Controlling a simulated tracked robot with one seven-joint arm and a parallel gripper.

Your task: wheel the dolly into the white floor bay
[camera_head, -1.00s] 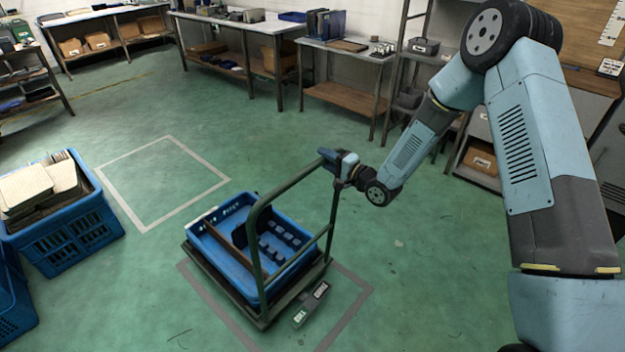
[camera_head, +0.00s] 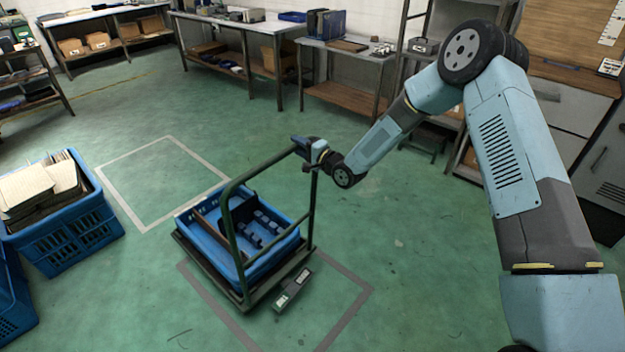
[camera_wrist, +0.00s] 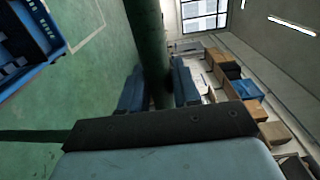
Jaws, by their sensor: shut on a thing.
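The dolly (camera_head: 262,293) has a dark flat deck and a green tube handle, with a blue crate (camera_head: 284,243) on the deck. It straddles the edge of a grey floor outline (camera_head: 353,317), partly outside it toward the upper left. The white floor bay (camera_head: 119,197) is an empty outlined square beyond the dolly's far left corner. My gripper (camera_head: 309,147) is shut on the upper right of the handle. In the wrist view the green handle tube (camera_wrist: 150,45) passes between my two blue fingers (camera_wrist: 160,90).
A blue crate filled with stacked boards (camera_head: 75,235) stands left of the bay, with another blue crate (camera_head: 12,305) nearer. Benches (camera_head: 250,28) and shelves line the back. The floor inside and beyond the bay is clear.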

